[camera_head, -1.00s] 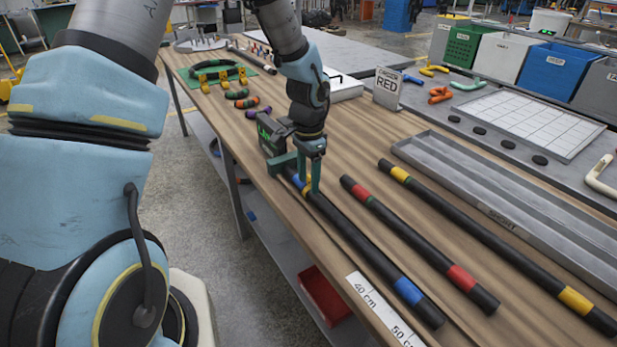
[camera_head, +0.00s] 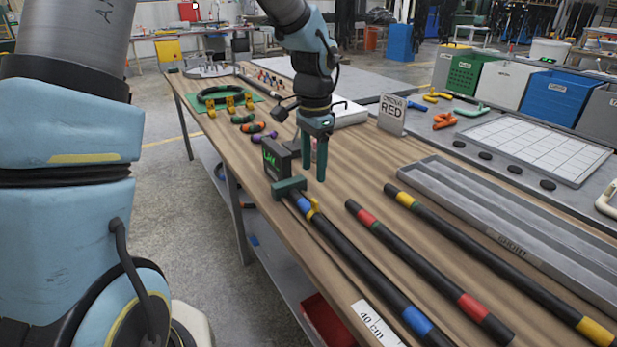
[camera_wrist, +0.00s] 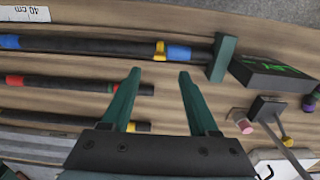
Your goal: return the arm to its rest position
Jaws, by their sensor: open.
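My gripper (camera_head: 314,172) is open and empty, its two green fingers pointing down above the wooden table. In the wrist view my gripper (camera_wrist: 158,75) shows its fingers apart with only tabletop and hose ends beyond them. The nearest black hose (camera_head: 350,258), with blue and yellow bands, lies on the table with its far end at a green block (camera_head: 289,187). In the wrist view this hose (camera_wrist: 110,47) is apart from the fingers. My upper arm fills the left of the head view.
A black box with a green display (camera_head: 277,158) stands close left of my gripper. Two more banded hoses, one red-banded (camera_head: 425,268) and one yellow-banded (camera_head: 490,258), lie to the right, beside a grey tray (camera_head: 520,215).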

